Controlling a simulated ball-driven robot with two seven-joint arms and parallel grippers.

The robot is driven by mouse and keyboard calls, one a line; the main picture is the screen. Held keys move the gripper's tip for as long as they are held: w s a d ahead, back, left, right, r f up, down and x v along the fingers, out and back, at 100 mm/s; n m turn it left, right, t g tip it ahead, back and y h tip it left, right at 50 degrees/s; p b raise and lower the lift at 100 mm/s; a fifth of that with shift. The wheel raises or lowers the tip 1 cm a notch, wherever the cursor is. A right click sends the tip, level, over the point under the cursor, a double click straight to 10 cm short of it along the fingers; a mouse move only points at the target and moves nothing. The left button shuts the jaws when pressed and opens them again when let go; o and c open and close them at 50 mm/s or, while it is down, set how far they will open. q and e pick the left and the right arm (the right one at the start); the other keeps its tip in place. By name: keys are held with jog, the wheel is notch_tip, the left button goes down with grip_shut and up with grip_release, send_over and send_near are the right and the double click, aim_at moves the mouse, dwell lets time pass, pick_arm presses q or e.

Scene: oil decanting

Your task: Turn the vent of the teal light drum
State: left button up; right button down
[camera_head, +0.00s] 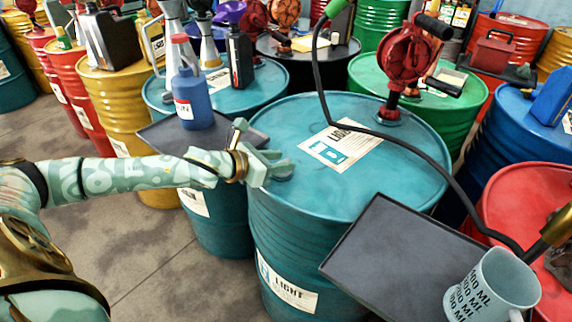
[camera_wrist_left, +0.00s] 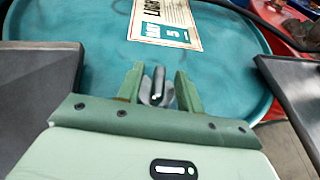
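The teal light drum (camera_head: 335,210) stands in the middle of the head view, with a LIGHT label on its top and another on its side. My left gripper (camera_head: 287,167) is over the near left part of its lid, close to the rim. In the left wrist view, a small grey vent (camera_wrist_left: 157,86) with an upright narrow handle lies between the two fingers of my left gripper (camera_wrist_left: 159,70). The fingers stand apart on either side of the handle. In the head view my gripper mostly hides the vent. My right gripper does not show.
A dark tray (camera_head: 385,250) juts out at the drum's front right, with a grey measuring mug (camera_head: 490,290) at its right end. A black hose (camera_head: 400,140) crosses over the lid. A blue oil can (camera_head: 192,98) stands on another dark tray at the left. Drums crowd the back.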

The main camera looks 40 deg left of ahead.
pick_arm(q)
jog(key=shift+x, duration=1)
grip_shut()
jog(key=shift+s+r, duration=0.1)
